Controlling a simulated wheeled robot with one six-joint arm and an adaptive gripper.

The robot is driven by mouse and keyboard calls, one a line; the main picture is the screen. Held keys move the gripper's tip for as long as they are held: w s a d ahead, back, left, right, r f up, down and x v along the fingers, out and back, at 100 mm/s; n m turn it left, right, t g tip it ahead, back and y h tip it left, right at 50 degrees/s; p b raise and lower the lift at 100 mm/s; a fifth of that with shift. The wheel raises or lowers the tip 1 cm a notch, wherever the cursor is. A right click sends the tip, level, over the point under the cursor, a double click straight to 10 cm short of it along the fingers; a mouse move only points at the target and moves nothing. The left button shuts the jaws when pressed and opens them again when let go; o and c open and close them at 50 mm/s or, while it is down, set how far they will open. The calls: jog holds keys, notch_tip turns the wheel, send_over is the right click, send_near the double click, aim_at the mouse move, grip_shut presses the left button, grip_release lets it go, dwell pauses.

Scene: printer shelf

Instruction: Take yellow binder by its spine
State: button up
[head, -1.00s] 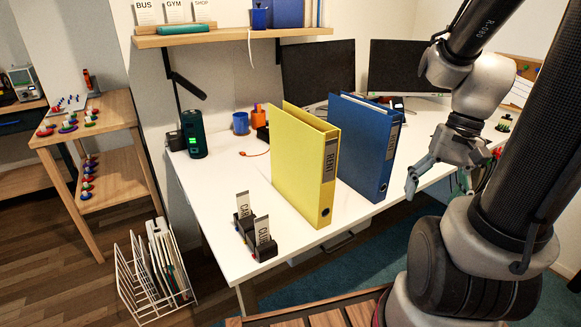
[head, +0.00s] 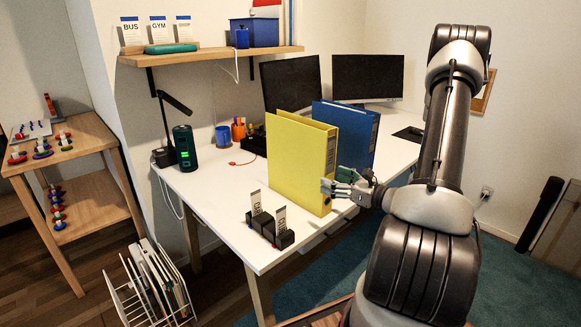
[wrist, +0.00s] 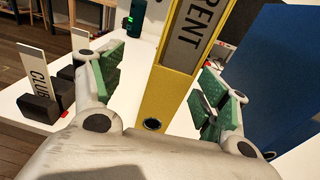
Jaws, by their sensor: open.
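The yellow binder (head: 298,165) stands upright on the white desk, its spine facing the front edge. The fingers are empty. The blue binder (head: 345,130) stands upright just right of the yellow one and shows at the wrist view's right.
Black card holders (head: 270,228) with tags stand left of the yellow binder near the desk edge. A green cylinder (head: 185,148), a blue cup (head: 222,135) and two monitors (head: 368,78) stand farther back. A wall shelf (head: 210,55) hangs above.

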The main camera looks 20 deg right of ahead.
jog(key=shift+w+d+r+m+t+h, duration=0.4)
jog(key=shift+w+d+r+t+h, duration=0.15)
jog(key=shift+w+d, duration=0.1)
send_near(298, 162)
jog(key=w, duration=0.1)
jog(key=w+d, duration=0.1)
jog(key=w, duration=0.2)
jog(key=shift+d+r, duration=0.1)
jog(key=shift+d, duration=0.2)
jog(key=c, duration=1.3)
jog(key=shift+c, duration=0.8)
jog(key=shift+r, duration=0.15)
